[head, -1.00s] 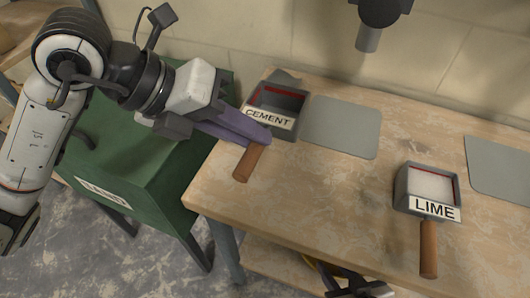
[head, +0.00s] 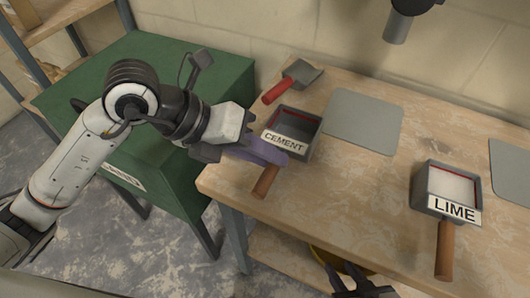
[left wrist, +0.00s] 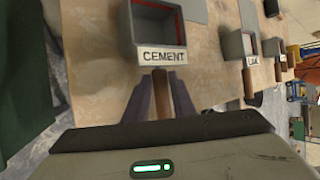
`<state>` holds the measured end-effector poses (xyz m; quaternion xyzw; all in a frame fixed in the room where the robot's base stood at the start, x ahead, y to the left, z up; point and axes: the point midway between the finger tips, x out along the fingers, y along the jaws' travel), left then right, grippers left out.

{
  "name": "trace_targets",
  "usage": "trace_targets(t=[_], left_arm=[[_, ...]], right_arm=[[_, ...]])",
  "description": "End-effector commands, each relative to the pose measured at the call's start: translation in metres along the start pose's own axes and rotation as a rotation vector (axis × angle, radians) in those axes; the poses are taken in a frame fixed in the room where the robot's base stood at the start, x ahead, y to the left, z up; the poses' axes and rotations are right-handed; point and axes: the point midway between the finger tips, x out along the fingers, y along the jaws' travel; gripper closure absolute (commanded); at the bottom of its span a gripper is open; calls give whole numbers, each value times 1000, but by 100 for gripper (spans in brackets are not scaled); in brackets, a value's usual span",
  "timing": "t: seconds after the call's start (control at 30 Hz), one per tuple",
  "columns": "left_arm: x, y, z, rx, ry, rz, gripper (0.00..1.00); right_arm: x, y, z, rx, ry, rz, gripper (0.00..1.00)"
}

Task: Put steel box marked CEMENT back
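The steel box marked CEMENT (head: 302,118) stands on the wooden table near its left end, left of a grey mat, its wooden handle (head: 265,182) pointing toward the front edge. The box (left wrist: 158,22) and handle (left wrist: 161,92) also show in the left wrist view. My left gripper (head: 275,150) is at the handle, close below the label. In the left wrist view its purple fingers (left wrist: 162,88) stand on either side of the handle, seemingly with narrow gaps. My right gripper (head: 358,285) is at the bottom edge, partly cut off, away from the box; its opening is unclear.
A box marked LIME (head: 446,185) with pale contents stands to the right. Grey mats lie behind the boxes, one in the middle (head: 363,120), one at right (head: 510,170). A red-handled trowel (head: 295,80) lies behind the CEMENT box. A green cabinet (head: 140,80) stands left of the table.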

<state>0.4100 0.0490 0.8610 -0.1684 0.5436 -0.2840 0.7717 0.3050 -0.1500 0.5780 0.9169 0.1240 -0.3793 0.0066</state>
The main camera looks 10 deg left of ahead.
Motion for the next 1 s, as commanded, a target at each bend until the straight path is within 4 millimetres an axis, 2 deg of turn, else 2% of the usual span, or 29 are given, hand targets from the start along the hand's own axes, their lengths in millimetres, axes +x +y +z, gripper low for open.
trace_targets(t=[0.03,0.07,0.33,0.47,0.57,0.8,1.0], left_arm=[[0,0,0,0,0,0,68],[0,0,0,0,0,0,63],[-1,-1,0,0,0,0,63],[-8,-1,2,0,-3,1,63],[-24,0,2,0,-4,3,63],[-76,0,2,0,-5,5,63],[-108,0,1,-1,-2,3,63]], right_arm=[[0,0,0,0,1,0,69],[0,0,0,0,1,1,69],[0,1,-2,-3,2,1,69],[-1,1,-4,-4,3,2,69],[-2,1,-5,-5,4,2,69],[-4,1,-7,-6,4,3,69],[-5,1,-7,-7,1,4,69]])
